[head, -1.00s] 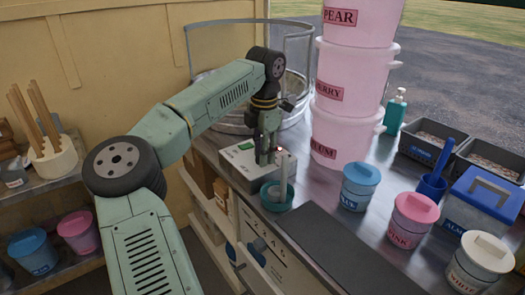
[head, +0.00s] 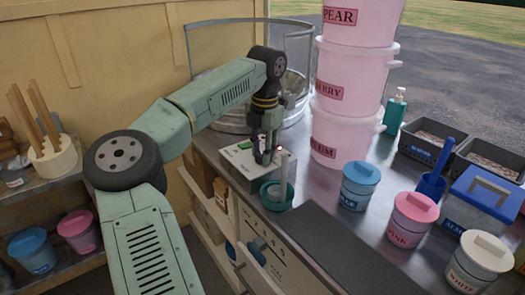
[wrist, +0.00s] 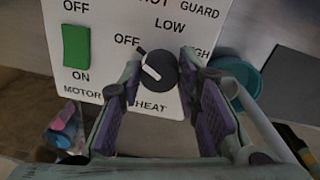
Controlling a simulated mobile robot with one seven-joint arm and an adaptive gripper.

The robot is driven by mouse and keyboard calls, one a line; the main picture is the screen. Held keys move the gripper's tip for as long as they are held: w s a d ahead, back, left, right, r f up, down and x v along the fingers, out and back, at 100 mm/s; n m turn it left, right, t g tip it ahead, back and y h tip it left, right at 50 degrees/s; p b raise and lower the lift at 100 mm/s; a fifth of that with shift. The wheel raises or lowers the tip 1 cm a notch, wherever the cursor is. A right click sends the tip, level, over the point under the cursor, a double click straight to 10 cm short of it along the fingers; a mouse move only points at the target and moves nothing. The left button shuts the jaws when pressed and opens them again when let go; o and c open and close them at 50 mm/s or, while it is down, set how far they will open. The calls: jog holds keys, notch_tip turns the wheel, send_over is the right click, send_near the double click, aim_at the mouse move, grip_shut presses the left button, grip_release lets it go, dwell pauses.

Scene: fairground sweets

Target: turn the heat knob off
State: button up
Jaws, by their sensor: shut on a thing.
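The heat knob (wrist: 160,64) is a round dark knob on a white control panel (wrist: 102,22) in the wrist view. A small dark nub sticks out at its upper left, close to the word OFF. A short white bar shows on its face. LOW is printed above it, HIGH to its right and HEAT below. My gripper (wrist: 161,70) has its two purple-padded fingers on either side of the knob, shut on it. In the head view my gripper (head: 264,153) is down at the control box (head: 237,158), and the knob is hidden by the fingers.
A green motor switch (wrist: 76,46) sits left of the knob. A teal bowl (head: 272,194) with an upright white stick is close beside the box. Stacked pink tubs (head: 345,90) stand to the right and a clear-walled round pan (head: 205,110) behind.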

jog(key=o, duration=1.2)
jog(key=r, duration=1.2)
jog(key=shift+s+d, duration=0.2)
jog(key=shift+d, duration=0.05)
